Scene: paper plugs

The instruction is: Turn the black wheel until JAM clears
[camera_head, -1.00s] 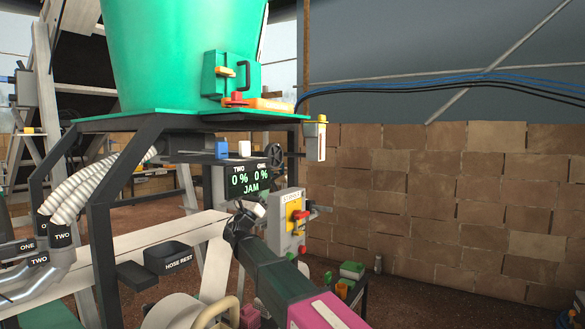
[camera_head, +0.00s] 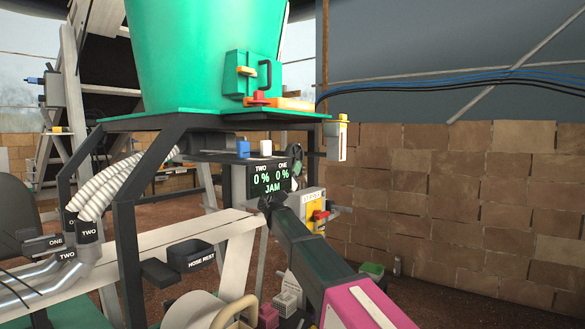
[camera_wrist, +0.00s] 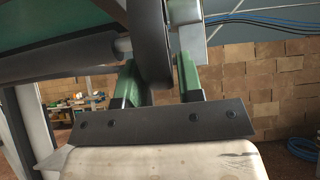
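The black wheel (camera_wrist: 152,40) shows nearly edge-on in the wrist view, at the end of a grey shaft. My gripper (camera_wrist: 158,82) has its two green fingers apart, one on each side of the wheel's rim. A gap shows on the right side; whether the left finger touches the rim, I cannot tell. The display reads TWO 0 %, ONE 0 % and JAM in green.
The green hopper (camera_head: 205,60) stands on a dark frame above the display. A grey box with a red and yellow switch (camera_head: 318,216) is just right of my arm. White hoses (camera_head: 108,187) hang at left. A block wall (camera_head: 460,200) closes off the right side.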

